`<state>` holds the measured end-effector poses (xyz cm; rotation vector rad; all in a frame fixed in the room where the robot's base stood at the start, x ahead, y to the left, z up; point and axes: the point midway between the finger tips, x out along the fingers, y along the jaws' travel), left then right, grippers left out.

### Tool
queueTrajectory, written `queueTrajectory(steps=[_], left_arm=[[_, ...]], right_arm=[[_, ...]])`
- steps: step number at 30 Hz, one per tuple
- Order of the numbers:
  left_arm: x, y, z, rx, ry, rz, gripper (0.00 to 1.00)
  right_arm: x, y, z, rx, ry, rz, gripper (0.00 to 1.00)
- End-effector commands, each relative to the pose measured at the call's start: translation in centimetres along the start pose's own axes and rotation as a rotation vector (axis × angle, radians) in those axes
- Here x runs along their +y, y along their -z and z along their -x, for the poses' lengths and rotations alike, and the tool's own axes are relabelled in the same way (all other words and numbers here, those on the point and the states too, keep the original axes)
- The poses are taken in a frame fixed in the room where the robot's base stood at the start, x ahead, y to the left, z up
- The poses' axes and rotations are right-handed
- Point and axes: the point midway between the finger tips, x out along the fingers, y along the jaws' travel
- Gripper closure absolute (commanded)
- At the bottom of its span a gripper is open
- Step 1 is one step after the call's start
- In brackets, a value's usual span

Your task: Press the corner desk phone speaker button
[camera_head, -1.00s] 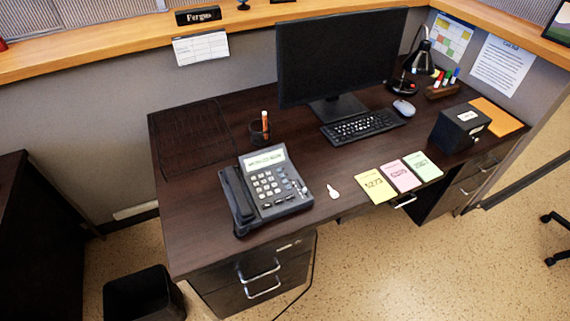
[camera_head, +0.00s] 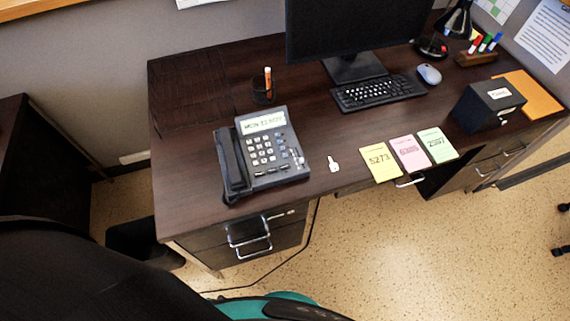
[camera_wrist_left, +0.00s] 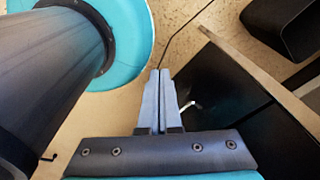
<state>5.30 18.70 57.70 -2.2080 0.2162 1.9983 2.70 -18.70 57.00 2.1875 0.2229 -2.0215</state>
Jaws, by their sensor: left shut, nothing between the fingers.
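The desk phone (camera_head: 262,153) sits near the front left of the dark desk, its handset (camera_head: 231,162) in the cradle on its left side. Its lit display tops a keypad, with more small buttons to the right; I cannot read which one is the speaker button. My left gripper (camera_wrist_left: 161,72) shows in the left wrist view, shut and empty, pointing toward the floor and the desk's drawer side, apart from the phone. In the head view neither gripper shows; a black and teal part of mine fills the lower left.
On the desk (camera_head: 200,190) are a pen cup (camera_head: 263,93), a key (camera_head: 333,164), sticky notes (camera_head: 409,153), a keyboard (camera_head: 378,92), a monitor, a mouse (camera_head: 429,74) and a black box (camera_head: 487,106). A black bin (camera_wrist_left: 285,28) stands on the floor. Space above the phone is clear.

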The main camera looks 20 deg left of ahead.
Motion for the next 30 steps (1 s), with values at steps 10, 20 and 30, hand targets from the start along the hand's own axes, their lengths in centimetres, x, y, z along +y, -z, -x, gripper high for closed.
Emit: queueTrajectory(steps=[10,20,30], left_arm=[[-0.3,10.6,7.5,0.072,0.003,0.016,1.0],[-0.9,17.5,18.9,0.131,0.01,0.029,1.0],[-1.4,19.9,27.2,0.169,0.011,0.037,1.0]], right_arm=[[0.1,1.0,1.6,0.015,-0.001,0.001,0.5],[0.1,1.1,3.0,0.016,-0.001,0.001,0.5],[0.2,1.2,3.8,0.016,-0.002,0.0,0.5]])
